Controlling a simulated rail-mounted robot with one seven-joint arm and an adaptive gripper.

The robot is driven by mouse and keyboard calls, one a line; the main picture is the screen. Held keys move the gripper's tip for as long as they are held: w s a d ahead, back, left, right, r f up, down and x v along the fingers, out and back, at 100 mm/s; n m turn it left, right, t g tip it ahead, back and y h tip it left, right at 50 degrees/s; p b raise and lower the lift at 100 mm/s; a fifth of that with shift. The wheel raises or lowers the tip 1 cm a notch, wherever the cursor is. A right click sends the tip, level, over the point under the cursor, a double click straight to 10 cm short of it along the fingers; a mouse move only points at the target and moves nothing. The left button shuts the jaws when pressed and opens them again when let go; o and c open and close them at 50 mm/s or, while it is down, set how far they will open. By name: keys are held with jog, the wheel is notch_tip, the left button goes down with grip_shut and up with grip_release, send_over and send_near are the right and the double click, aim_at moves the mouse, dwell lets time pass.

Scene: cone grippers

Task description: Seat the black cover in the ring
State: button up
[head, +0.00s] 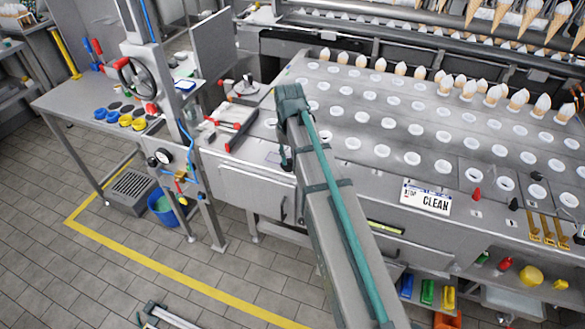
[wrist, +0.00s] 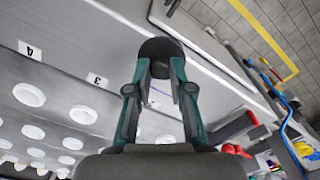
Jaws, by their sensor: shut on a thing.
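My gripper (wrist: 160,72) is shut on the black cover (wrist: 160,47), a dark round disc at the fingertips in the wrist view. The cover is held over the grey steel worktop. White rings (wrist: 29,95) set in the worktop lie to the left and lower left there, apart from the cover. In the head view many white rings (head: 353,143) stand in rows on the worktop. I cannot tell which one is the task's ring. My arm hides most of the gripper and the cover in the head view.
Cones (head: 467,90) stand along the worktop's back rows. A red-handled tool (head: 240,137) lies left of my arm. A "CLEAN" sign (head: 426,197) is at the front edge. A side bench (head: 80,97) holds blue and yellow round parts.

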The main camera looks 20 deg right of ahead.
jog(key=w+r+m+b, duration=0.1)
jog(key=w+r+b, duration=0.1)
jog(key=w, duration=2.5)
jog(key=shift+w+d+r, duration=0.3)
jog(key=shift+w+r, duration=0.05)
jog(key=shift+r, duration=0.05)
jog(key=shift+a+r, duration=0.1)
jog(key=shift+h, duration=0.6)
jog(key=shift+a+f+b, duration=0.2)
jog(key=shift+a+f, duration=0.05)
jog(key=shift+f, duration=1.1)
jog(key=shift+a+f+b, duration=0.15)
jog(key=shift+a+f, duration=0.1)
jog(key=shift+f, duration=1.05)
